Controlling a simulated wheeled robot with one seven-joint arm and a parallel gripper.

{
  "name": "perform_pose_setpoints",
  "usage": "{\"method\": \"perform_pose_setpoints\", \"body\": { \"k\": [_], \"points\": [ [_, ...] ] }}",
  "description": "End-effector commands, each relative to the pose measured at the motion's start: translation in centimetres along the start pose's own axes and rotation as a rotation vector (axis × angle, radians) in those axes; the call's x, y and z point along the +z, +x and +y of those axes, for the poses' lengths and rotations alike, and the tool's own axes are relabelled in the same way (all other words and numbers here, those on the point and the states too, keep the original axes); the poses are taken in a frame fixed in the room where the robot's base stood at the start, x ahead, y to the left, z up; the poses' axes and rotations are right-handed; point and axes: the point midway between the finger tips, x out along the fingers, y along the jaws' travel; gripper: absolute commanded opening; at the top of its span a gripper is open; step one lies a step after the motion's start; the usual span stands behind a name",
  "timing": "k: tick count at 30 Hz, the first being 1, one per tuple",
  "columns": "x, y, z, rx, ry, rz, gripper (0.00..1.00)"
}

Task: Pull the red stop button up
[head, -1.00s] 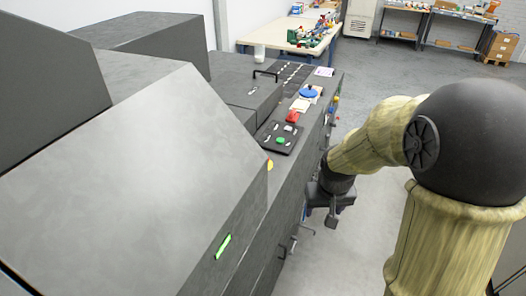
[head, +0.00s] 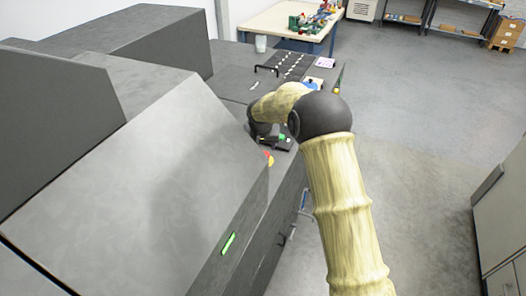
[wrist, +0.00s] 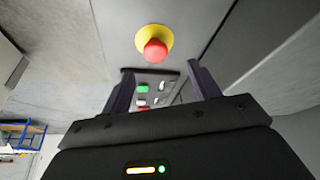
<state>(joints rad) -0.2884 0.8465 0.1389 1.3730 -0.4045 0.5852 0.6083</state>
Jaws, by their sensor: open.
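The red stop button (wrist: 155,48) sits on a round yellow base on the machine's grey face. It shows in the upper middle of the wrist view, and small near the arm in the head view (head: 270,161). My gripper (wrist: 162,88) is open and empty. Its two dark fingers stand apart below the button in the wrist picture, with the button laterally between their lines and clear of both. In the head view my arm hides most of the gripper, which is near the control panel and close to the button.
A black control panel (head: 284,147) with a green button lies beside my gripper. A black handle (head: 267,69) stands up farther back on the machine top. The large sloped grey housing (head: 140,150) fills the left. Open floor lies to the right.

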Motion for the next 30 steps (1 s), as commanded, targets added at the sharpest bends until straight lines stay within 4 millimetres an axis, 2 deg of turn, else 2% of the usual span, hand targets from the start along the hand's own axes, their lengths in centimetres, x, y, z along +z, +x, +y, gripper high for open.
{"method": "perform_pose_setpoints", "body": {
  "k": [6, 13, 30],
  "points": [
    [-0.3, 0.0, 1.1, 0.006, 0.014, 0.001, 0.61],
    [-0.3, 0.7, 1.1, 0.007, 0.013, 0.0, 0.61],
    [-0.3, 7.0, 0.8, 0.004, 0.008, 0.001, 0.61]
  ]
}}
